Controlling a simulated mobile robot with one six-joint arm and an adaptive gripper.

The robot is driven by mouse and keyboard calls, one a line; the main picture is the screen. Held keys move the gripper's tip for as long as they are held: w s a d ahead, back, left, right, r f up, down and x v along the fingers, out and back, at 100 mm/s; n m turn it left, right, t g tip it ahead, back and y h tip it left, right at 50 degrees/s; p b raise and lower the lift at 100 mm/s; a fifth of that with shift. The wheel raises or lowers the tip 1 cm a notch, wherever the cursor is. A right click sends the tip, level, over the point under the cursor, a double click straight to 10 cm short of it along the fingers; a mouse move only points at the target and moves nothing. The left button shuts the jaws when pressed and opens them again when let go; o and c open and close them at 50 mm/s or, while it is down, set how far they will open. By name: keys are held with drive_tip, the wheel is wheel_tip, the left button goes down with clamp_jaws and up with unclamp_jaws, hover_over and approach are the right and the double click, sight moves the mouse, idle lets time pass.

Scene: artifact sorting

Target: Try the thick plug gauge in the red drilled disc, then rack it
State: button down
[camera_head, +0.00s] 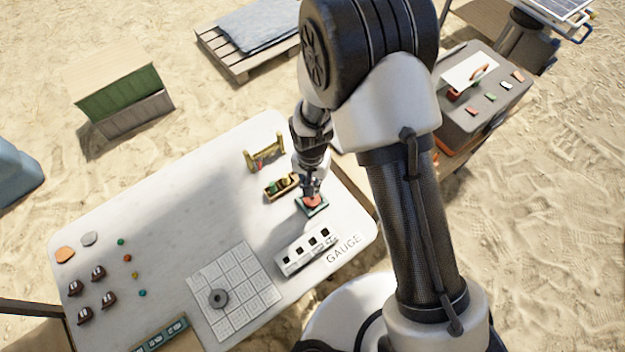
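The red drilled disc (314,203) lies on a small green base near the right end of the white table. My gripper (311,190) points down right over the disc, very close to it or touching it. The fingers are too small here to show whether they are open or shut. I cannot make out the thick plug gauge; it may be hidden between the fingers or in the disc. A white rack (291,264) with a row of dark square openings stands in front of the disc, beside a "GAUGE" label (344,249).
A small tray (270,194) of coloured pieces sits just left of my gripper, with a yellow stand (252,163) behind it. A white grid plate (240,309) holds a dark ring (218,298). Several small parts lie at the table's left. The table's middle is clear.

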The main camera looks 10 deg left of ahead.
drive_tip(key=shift+f+b, duration=1.4)
drive_tip(key=shift+f, duration=0.65)
drive_tip(key=shift+f+b, duration=0.2)
drive_tip(key=shift+b, duration=0.1)
idle(0.6)
drive_tip(key=shift+r, duration=0.1)
idle(0.8)
drive_tip(key=shift+r+p, duration=1.7)
drive_tip(key=shift+r, duration=0.75)
